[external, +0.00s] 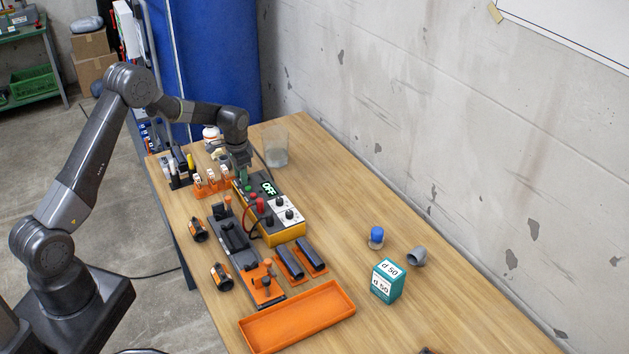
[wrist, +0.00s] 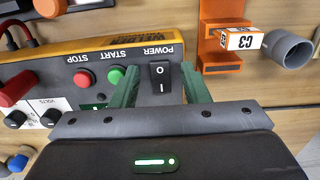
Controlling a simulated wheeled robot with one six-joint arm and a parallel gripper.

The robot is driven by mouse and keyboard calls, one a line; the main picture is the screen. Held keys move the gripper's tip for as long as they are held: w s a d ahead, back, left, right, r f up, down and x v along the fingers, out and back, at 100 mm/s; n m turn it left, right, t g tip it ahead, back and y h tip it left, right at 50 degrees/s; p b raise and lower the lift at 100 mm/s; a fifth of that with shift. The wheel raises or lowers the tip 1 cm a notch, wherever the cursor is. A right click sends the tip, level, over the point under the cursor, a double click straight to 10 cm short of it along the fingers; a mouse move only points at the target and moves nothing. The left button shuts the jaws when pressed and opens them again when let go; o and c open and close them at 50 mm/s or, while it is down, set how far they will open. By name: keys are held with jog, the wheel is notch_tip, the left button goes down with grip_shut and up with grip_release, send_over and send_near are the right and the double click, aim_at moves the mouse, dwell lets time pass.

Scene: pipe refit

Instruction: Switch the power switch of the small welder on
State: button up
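The small welder (external: 285,232) is a yellow box with a grey and white panel on the table. Its display (external: 268,188) reads OFF. In the wrist view the welder (wrist: 110,52) shows upside down. The black power switch (wrist: 161,77), marked O and I, sits beside the POWER label. My gripper (external: 240,172) is over the far end of the welder, where it hides the switch in the external view. In the wrist view my gripper (wrist: 160,68) has its two green fingers apart, one on each side of the switch. Nothing is held. I cannot tell whether the fingers touch the panel.
Green START (wrist: 116,75) and red STOP (wrist: 84,78) buttons lie close beside the switch. An orange holder (wrist: 222,35) with a grey pipe piece (wrist: 286,48) is near. An orange tray (external: 297,316) and a teal box (external: 387,281) stand further off. The table's right side is mostly clear.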

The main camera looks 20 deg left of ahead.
grip_shut()
jog(key=shift+w+d+r+g+y+p, duration=0.1)
jog(key=shift+w+d+g+y+p, duration=0.1)
jog(key=shift+g+y+p, duration=0.3)
jog(key=shift+w+d+g+y+p, duration=0.1)
jog(key=shift+w+g+y+p, duration=0.05)
jog(key=shift+g+y, duration=0.55)
jog(key=shift+o, duration=0.4)
grip_release()
jog(key=b+v, duration=0.2)
jog(key=v, duration=1.1)
jog(key=shift+r, duration=0.4)
